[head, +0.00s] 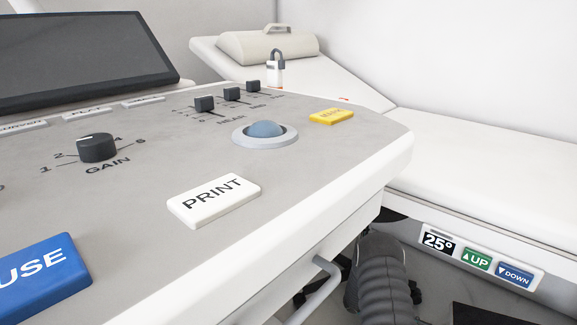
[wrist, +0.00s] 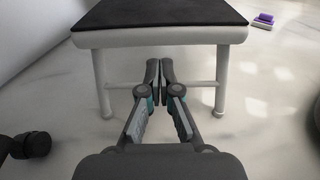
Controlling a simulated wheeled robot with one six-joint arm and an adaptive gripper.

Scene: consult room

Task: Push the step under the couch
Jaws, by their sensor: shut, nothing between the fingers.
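In the wrist view, the step (wrist: 160,37) has a black top, a white rim and light legs, and stands upright on the floor. My gripper (wrist: 159,64) is shut and empty, with its fingertips at the near side of the step, low and near its middle. I cannot tell whether they touch it. The white couch (head: 490,160) runs along the wall at the right in the head view, with an angle panel (head: 478,257) on its side. A dark corner that may be the step's top shows low at the right edge.
A console (head: 330,170) with buttons and a screen (head: 80,60) fills the head view's left. In the wrist view, a black caster (wrist: 30,145) is at the left, a purple and white object (wrist: 263,20) lies far right, and a dark round thing (wrist: 318,147) is at the right edge.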

